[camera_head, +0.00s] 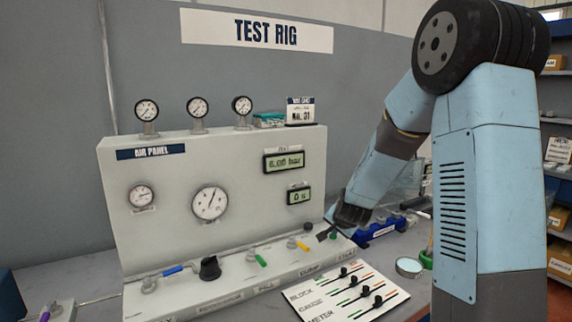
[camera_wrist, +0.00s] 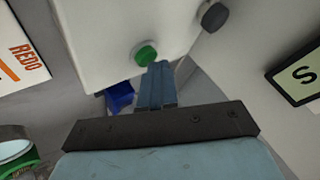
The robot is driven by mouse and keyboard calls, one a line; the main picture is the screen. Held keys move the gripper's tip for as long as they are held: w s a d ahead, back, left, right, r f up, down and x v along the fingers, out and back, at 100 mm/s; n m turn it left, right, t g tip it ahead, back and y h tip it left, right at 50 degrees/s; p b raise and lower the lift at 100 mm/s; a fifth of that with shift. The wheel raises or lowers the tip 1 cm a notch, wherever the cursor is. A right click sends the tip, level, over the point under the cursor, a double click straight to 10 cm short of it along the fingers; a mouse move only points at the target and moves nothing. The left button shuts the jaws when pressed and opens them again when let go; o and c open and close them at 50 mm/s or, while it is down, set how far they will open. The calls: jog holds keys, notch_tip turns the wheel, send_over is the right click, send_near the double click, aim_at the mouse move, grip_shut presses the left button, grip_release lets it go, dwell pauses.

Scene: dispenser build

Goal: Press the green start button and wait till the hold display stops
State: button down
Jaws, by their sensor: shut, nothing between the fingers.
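The green start button (camera_wrist: 146,54) is a round green cap on the pale panel's ledge in the wrist view. In the head view it is a small green spot (camera_head: 333,236), partly hidden by my gripper. My gripper (camera_head: 324,235) is shut and empty, its fingertips down at the button. In the wrist view the blue-grey fingers (camera_wrist: 158,72) end right beside the button's edge; I cannot tell whether they touch it. The hold display (camera_head: 299,196) is the small lower screen on the panel and reads 0 s.
A dark round knob (camera_wrist: 214,16) sits near the button. A larger pressure display (camera_head: 284,161) is above the hold display. A white board with sliders (camera_head: 346,290) lies in front; a blue holder (camera_head: 380,230) stands right.

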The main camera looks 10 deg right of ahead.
aim_at(334, 237)
jog(key=shift+f, duration=0.1)
dwell(0.4)
jog(key=shift+r, duration=0.45)
jog(key=shift+r, duration=2.95)
jog(key=s+a+r+n+g+y, duration=0.1)
jog(key=s+a+r+n, duration=0.15)
jog(key=s+r, duration=0.4)
jog(key=s+a+r+n, duration=0.1)
jog(key=s+r+n, duration=0.2)
jog(key=s, duration=0.7)
jog(key=s+d+r+n+g, duration=0.2)
jog(key=s+n, duration=0.1)
jog(key=s, duration=1.7)
jog(key=shift+s+r+n+g+h, duration=0.2)
jog(key=shift+s+n+g+h, duration=0.1)
jog(key=shift+n+h, duration=0.1)
